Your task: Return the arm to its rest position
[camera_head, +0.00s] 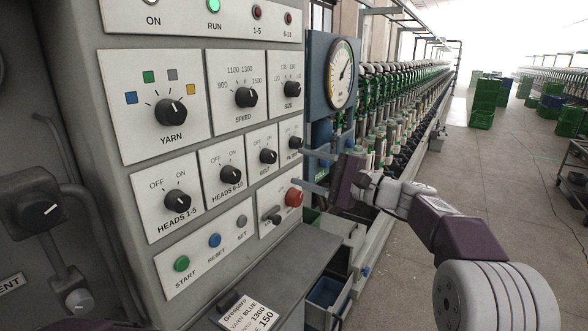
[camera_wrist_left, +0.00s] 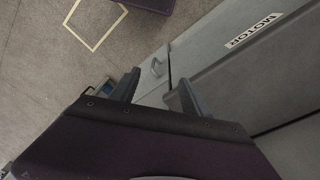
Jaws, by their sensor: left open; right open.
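My right arm reaches in from the lower right of the head view. Its purple right gripper (camera_head: 300,168) is open and empty. Its two grey fingers point left at the right edge of the control panel (camera_head: 222,130), near the small lower-right knob and the red button (camera_head: 294,197). Whether the fingertips touch the panel I cannot tell. In the left wrist view my left gripper (camera_wrist_left: 157,88) is open with nothing between its dark fingers. Beyond them are the floor and a grey cabinet (camera_wrist_left: 230,65) marked MOTOR.
A label card (camera_head: 246,313) lies on the ledge below. Free floor (camera_head: 490,190) lies to the right.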

